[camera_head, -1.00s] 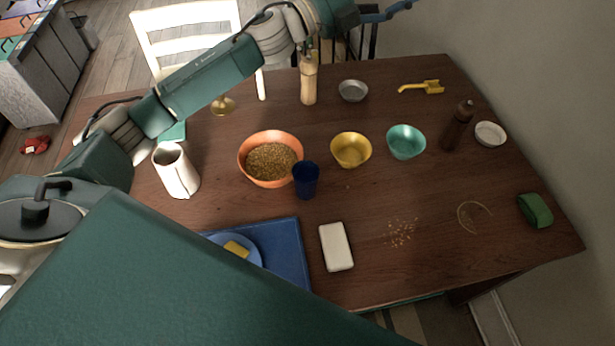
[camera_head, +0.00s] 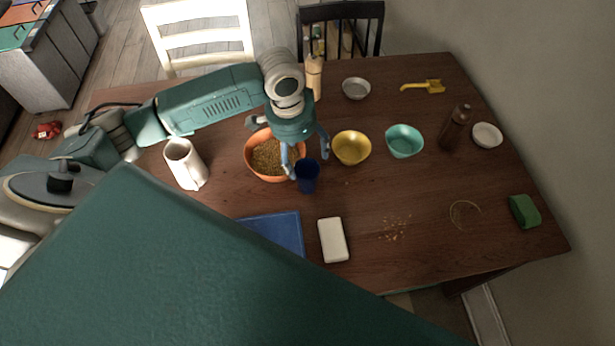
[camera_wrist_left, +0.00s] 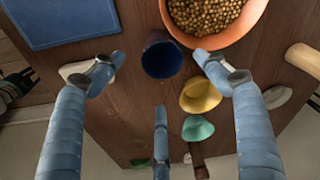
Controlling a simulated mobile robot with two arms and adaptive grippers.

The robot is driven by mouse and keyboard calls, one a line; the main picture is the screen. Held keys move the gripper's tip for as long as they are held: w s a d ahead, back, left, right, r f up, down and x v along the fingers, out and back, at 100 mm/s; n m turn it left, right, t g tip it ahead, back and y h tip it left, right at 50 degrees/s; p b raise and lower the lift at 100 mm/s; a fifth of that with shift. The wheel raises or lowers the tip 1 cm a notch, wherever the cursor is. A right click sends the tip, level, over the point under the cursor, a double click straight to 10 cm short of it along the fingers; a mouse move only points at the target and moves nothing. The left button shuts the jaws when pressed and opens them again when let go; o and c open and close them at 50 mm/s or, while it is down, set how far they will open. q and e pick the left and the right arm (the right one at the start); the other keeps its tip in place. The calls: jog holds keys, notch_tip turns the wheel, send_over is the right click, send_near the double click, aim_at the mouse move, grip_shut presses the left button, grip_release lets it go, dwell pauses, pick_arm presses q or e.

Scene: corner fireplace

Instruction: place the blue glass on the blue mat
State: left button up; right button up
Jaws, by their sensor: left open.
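The blue glass (camera_head: 307,178) stands upright on the wooden table, close to the front right side of the orange bowl. My left gripper (camera_head: 308,157) is open above and just behind the glass, its fingers pointing down. In the left wrist view the dark blue glass (camera_wrist_left: 162,58) shows between the spread fingers of the gripper (camera_wrist_left: 160,62), with its opening towards the camera. Whether any finger touches it I cannot tell. The blue mat (camera_head: 277,231) lies at the near left, partly hidden by my own body. It also shows at the upper left of the wrist view (camera_wrist_left: 62,22). My right gripper is not in view.
The orange bowl (camera_head: 253,142) of grains is tight beside the glass. A yellow bowl (camera_head: 351,148) and a teal bowl (camera_head: 404,141) stand to the right. A white block (camera_head: 333,240) lies right of the mat. A white pitcher (camera_head: 185,165) stands left.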

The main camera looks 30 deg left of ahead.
aim_at(307, 168)
pick_arm(q)
jog(key=f, duration=0.2)
jog(key=w+f+p, duration=0.1)
jog(key=f, duration=0.1)
jog(key=f+p, duration=0.1)
jog(key=f, duration=0.2)
jog(key=shift+w+d+f, duration=0.1)
jog(key=shift+w+d, duration=0.05)
jog(key=shift+d, duration=0.15)
jog(key=shift+w+f, duration=0.1)
jog(key=shift+f, duration=0.5)
grip_shut()
jog(key=shift+r, duration=0.1)
jog(key=shift+r, duration=0.1)
notch_tip(307, 168, up, 20)
jog(key=b, duration=0.3)
jog(key=s+d+r+n+b, duration=0.2)
jog(key=s+d+r+n, duration=0.3)
jog(key=s, duration=0.3)
jog(key=shift+s+d+r+n+y, duration=0.15)
jog(key=shift+s+d+n+y, duration=0.05)
jog(key=shift+n+y, duration=0.25)
